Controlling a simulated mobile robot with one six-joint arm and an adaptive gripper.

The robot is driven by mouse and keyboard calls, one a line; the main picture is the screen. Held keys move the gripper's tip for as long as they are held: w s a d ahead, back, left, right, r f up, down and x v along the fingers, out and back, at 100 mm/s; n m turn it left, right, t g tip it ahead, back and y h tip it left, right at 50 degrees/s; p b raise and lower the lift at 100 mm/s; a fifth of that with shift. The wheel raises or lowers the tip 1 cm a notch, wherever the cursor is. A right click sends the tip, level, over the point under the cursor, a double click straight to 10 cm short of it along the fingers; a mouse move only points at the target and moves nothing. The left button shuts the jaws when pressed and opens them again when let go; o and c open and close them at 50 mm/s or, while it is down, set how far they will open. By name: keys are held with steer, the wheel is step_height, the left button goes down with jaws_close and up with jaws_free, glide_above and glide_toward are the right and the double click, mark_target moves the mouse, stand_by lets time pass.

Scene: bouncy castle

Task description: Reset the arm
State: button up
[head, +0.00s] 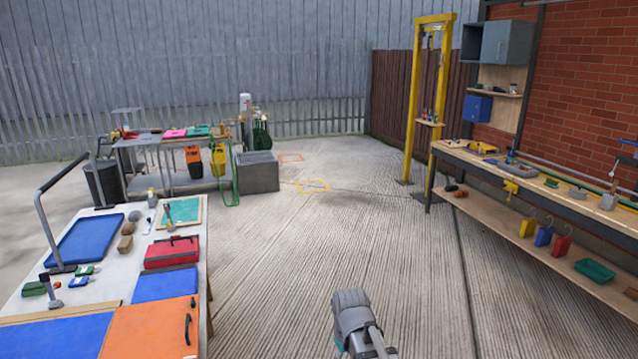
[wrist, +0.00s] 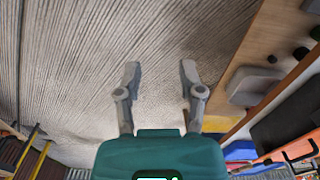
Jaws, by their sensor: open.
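My arm shows in the head view at the bottom, right of centre, over the bare floor, with a grey rounded link at its top. My gripper (wrist: 160,85) shows in the wrist view with its two grey fingers spread apart and nothing between them. Beyond the fingers is ridged concrete floor (wrist: 90,60). The fingertips cannot be made out in the head view.
A table (head: 95,285) with a blue tray (head: 86,240), red toolbox (head: 171,252) and orange panel (head: 150,328) stands at the left. A long wooden workbench (head: 500,166) runs along the right brick wall. A yellow frame (head: 413,100) stands behind it. The middle floor is clear.

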steer(key=s+d+m, duration=0.5)
steer(key=d, duration=0.5)
steer(key=shift+s, duration=0.25)
